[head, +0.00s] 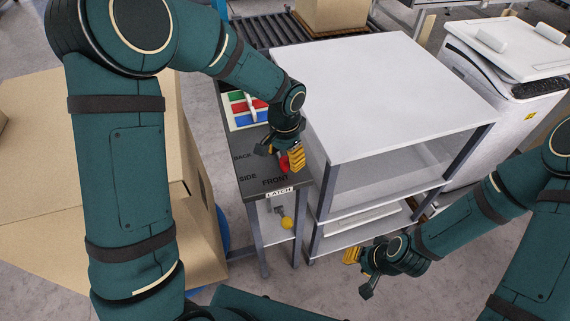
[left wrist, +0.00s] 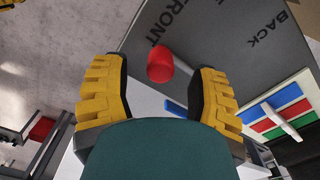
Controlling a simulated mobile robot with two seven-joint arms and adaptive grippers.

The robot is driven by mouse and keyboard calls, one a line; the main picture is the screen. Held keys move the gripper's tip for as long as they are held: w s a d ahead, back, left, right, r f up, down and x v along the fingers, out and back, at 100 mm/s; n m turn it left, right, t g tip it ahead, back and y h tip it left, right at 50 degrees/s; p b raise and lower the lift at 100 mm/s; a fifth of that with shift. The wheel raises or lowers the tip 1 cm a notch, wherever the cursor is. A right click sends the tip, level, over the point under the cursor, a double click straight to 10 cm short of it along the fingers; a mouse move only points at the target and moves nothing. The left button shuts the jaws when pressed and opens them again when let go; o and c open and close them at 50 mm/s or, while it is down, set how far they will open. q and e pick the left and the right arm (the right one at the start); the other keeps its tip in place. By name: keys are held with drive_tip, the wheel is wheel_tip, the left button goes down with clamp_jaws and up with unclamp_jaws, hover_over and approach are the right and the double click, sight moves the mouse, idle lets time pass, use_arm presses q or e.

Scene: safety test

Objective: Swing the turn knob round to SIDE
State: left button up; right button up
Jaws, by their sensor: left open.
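The red turn knob (head: 284,162) stands on the dark top of a narrow stand (head: 258,205), close behind the word FRONT. The words BACK and SIDE are printed to its left. My left gripper (head: 288,158) is open over the knob and partly hides it. In the left wrist view the knob (left wrist: 160,66) shows between and just beyond the spread yellow fingers (left wrist: 160,98), with no visible contact. Where the knob points cannot be made out. My right gripper (head: 360,270) is low at the right, fingers apart and empty.
A LATCH label (head: 280,193) and a yellow ball handle (head: 287,223) are on the stand's front. A coloured board (head: 240,122) lies behind the knob. A white shelf (head: 385,85) stands close at right, cardboard boxes (head: 60,150) at left.

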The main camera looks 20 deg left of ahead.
use_arm(q)
drive_tip(key=shift+f, duration=1.35)
drive_tip(key=shift+o, duration=0.2)
clamp_jaws()
drive_tip(key=shift+s+a+m, duration=0.25)
drive_tip(key=shift+a+m, duration=0.15)
drive_tip(key=shift+m, duration=0.1)
